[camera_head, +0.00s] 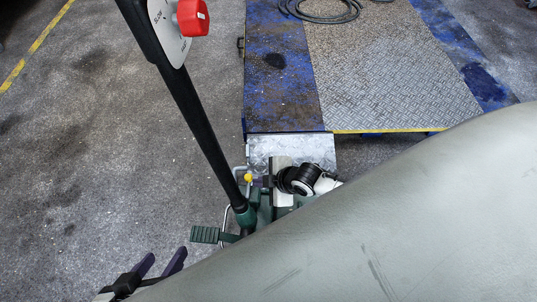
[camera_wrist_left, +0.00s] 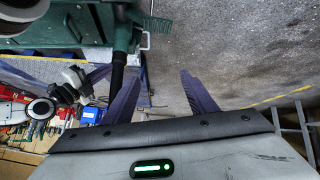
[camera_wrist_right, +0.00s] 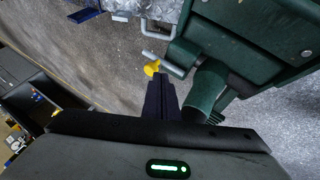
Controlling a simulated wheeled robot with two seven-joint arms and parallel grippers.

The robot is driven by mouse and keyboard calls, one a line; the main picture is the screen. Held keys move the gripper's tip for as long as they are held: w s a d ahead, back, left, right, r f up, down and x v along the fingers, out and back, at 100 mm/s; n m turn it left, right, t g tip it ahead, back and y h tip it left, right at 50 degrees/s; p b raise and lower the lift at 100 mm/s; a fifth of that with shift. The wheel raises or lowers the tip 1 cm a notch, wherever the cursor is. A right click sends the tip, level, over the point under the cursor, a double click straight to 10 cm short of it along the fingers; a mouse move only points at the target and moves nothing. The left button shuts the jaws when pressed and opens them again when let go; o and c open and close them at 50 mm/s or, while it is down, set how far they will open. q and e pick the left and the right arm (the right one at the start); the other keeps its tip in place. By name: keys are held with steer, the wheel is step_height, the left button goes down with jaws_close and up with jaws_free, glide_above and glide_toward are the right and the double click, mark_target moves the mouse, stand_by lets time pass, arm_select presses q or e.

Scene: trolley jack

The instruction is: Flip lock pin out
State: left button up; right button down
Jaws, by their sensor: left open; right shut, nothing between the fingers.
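The lock pin's yellow knob (camera_head: 248,178) shows beside the green base (camera_head: 265,212) of the jack, near the foot of its black handle (camera_head: 195,110). In the right wrist view the yellow knob (camera_wrist_right: 152,68) sits just beyond my right fingertips, with a short silver rod beside it. My right gripper (camera_wrist_right: 160,82) is shut and empty, right by the knob; I cannot tell whether it touches. It also shows in the head view (camera_head: 262,182). My left gripper (camera_head: 163,262) is open and empty, low at the left, apart from the jack. It also shows in the left wrist view (camera_wrist_left: 160,82).
A green pedal (camera_head: 205,235) sticks out left of the handle's foot. A red knob (camera_head: 193,17) sits on the handle's white panel. A blue-edged steel platform (camera_head: 380,70) lies behind. A large grey curved surface hides the lower right. The floor at left is clear.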

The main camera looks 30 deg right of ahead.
arm_select(q)
steer(key=s+a+r+p, duration=0.1)
steer(key=a+r+n+t+p, duration=0.1)
steer(key=p, duration=0.1)
steer(key=s+a+r+t+y+p, duration=0.1)
steer(key=r+p, duration=0.1)
steer(key=shift+s+a, duration=0.1)
steer(key=shift+s, duration=0.25)
arm_select(e)
steer(key=v, duration=0.6)
steer(key=shift+s+a, duration=0.1)
steer(key=shift+s, duration=0.05)
